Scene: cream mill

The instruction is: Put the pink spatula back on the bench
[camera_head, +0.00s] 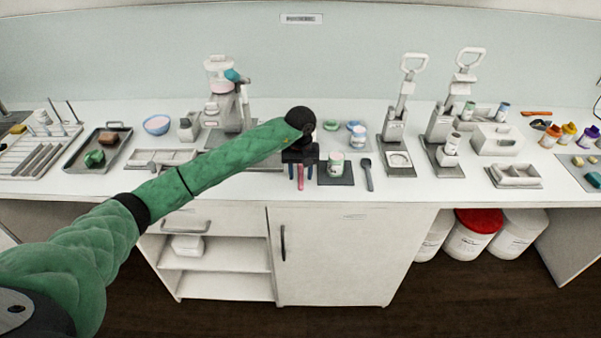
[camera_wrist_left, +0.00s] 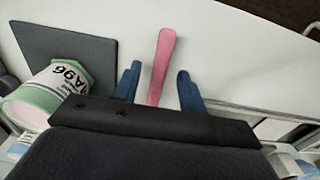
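The pink spatula (camera_head: 300,184) is at the front of the white bench (camera_head: 415,186), mostly hidden by my left gripper in the head view. In the left wrist view its pink handle (camera_wrist_left: 162,62) shows between the two blue fingers, with a gap on each side. The rest of it is hidden behind the gripper body. My left gripper (camera_head: 300,175) points down at the bench, open; its fingers also show in the left wrist view (camera_wrist_left: 159,82). I cannot tell how high the fingertips are above the bench. My right gripper is not in view.
A mixer-like machine (camera_head: 224,95) stands behind to the left. Presses (camera_head: 399,105) stand to the right. A cabinet (camera_head: 338,250) is below.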

